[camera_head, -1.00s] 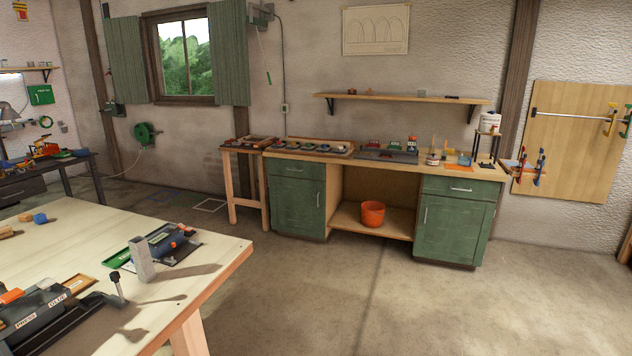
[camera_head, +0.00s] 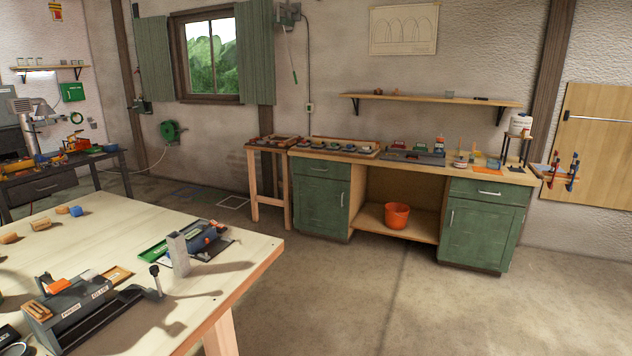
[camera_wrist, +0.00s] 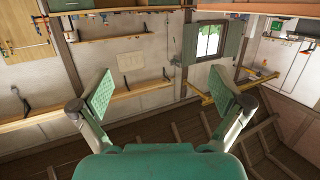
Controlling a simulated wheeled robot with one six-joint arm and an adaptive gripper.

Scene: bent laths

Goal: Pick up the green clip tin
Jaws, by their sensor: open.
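My gripper (camera_wrist: 160,95) is open and empty in the wrist view, its two green-padded fingers spread wide with nothing between them. It is not in the head view. I cannot pick out the green clip tin for sure. Small coloured items, some of them green, sit in a long tray (camera_head: 335,148) and a dark holder (camera_head: 412,156) on the far workbench (camera_head: 470,175), too small to identify. My gripper is not near them.
An orange bucket (camera_head: 397,215) stands under the workbench. The floor (camera_head: 350,290) between is clear.

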